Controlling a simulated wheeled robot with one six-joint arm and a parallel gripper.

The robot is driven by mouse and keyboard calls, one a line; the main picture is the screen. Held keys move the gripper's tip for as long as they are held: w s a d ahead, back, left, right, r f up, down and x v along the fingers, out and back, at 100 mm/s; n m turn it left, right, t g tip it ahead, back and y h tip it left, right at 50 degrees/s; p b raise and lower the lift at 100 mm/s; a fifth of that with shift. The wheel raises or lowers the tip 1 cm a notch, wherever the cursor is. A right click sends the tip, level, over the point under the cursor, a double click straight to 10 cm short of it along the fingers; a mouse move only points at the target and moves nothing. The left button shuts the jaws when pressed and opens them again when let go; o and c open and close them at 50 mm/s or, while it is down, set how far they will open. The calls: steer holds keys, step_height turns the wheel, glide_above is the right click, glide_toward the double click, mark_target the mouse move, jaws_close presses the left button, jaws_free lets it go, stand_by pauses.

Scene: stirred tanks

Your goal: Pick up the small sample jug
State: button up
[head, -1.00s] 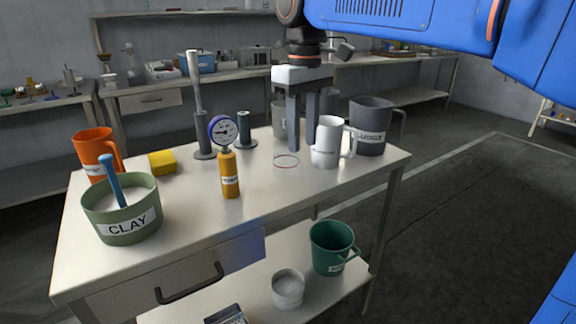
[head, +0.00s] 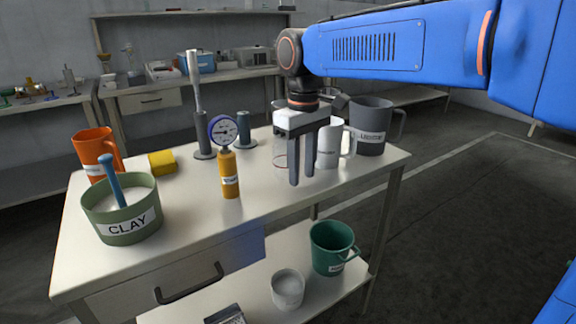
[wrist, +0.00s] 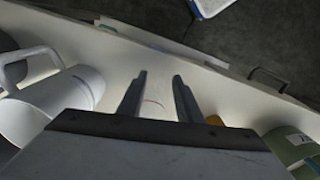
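A white jug (head: 327,150) with a handle on its right and a small label too blurred to read stands upright on the table; I cannot tell for sure that it is the sample jug. In the wrist view the white jug (wrist: 70,92) is at the left, apart from the fingers. My gripper (head: 302,179) points down in front of and left of the white jug, over the tabletop. Its fingers are apart and empty in the wrist view (wrist: 159,78). The gripper hides part of the white jug in the head view.
A grey jug (head: 371,128) stands close behind the white one. A gauge on a yellow cylinder (head: 229,175), a green CLAY pot (head: 122,213), an orange jug (head: 92,149) and a yellow block (head: 162,163) stand left. A green jug (head: 330,246) is on the lower shelf.

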steer(key=shift+c, duration=0.3)
jaws_close()
steer(key=shift+r, duration=0.1)
